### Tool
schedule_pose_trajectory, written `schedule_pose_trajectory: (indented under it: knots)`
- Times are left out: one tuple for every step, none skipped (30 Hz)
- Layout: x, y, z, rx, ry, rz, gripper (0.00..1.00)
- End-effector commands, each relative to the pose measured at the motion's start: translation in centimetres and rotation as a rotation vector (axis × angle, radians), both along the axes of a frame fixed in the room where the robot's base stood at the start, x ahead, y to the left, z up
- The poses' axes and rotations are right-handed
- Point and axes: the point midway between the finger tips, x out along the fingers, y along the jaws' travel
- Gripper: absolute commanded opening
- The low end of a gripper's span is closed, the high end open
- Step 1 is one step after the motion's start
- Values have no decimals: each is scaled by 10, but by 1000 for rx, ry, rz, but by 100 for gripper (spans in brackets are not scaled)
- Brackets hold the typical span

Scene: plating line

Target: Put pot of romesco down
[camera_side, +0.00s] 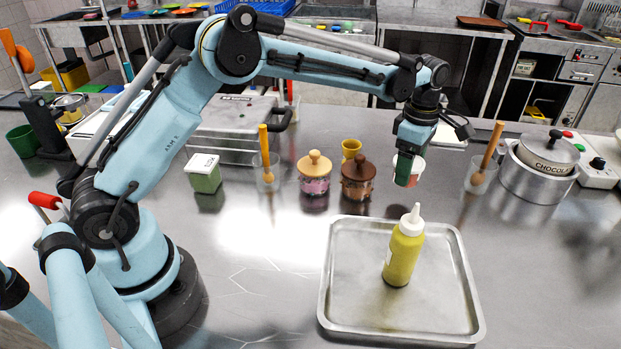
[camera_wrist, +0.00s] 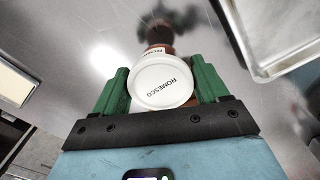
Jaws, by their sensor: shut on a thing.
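The pot of romesco (camera_wrist: 163,88) has a white lid lettered ROMESCO and a brownish-red body. My gripper (camera_wrist: 163,76) has its green fingers on either side of the pot in the wrist view and is shut on it. In the side view my gripper (camera_side: 404,172) points down behind the tray, and its green finger hides most of the pot (camera_side: 417,171); a sliver of white and red shows at the right. I cannot tell whether the pot's base touches the counter.
A metal tray (camera_side: 350,305) bearing a yellow squeeze bottle (camera_side: 403,252) is in front. Right stand a spoon holder (camera_side: 478,181) and a chocolate warmer (camera_side: 538,182).

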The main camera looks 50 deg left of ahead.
Motion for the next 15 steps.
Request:
schedule_pose_trajectory:
  knots:
    - [2, 3, -2, 0, 0, 0, 41]
    - [3, 3, -3, 0, 0, 0, 41]
    - [3, 4, -5, 0, 0, -1, 41]
    - [4, 4, -7, 0, 0, -1, 41]
    - [4, 4, -10, 0, 0, -1, 41]
    - [4, 4, -16, 0, 0, -1, 41]
    - [4, 4, -20, 0, 0, -1, 41]
    - [3, 4, -25, 0, 0, -1, 41]
    - [4, 4, -31, 0, 0, -1, 41]
    - [3, 4, -34, 0, 0, -1, 41]
    - [3, 4, -37, 0, 0, -1, 41]
    - [3, 4, -41, 0, 0, -1, 41]
    - [3, 4, -42, 0, 0, -1, 41]
    - [3, 4, -43, 0, 0, -1, 41]
    - [3, 4, -44, 0, 0, -1, 41]
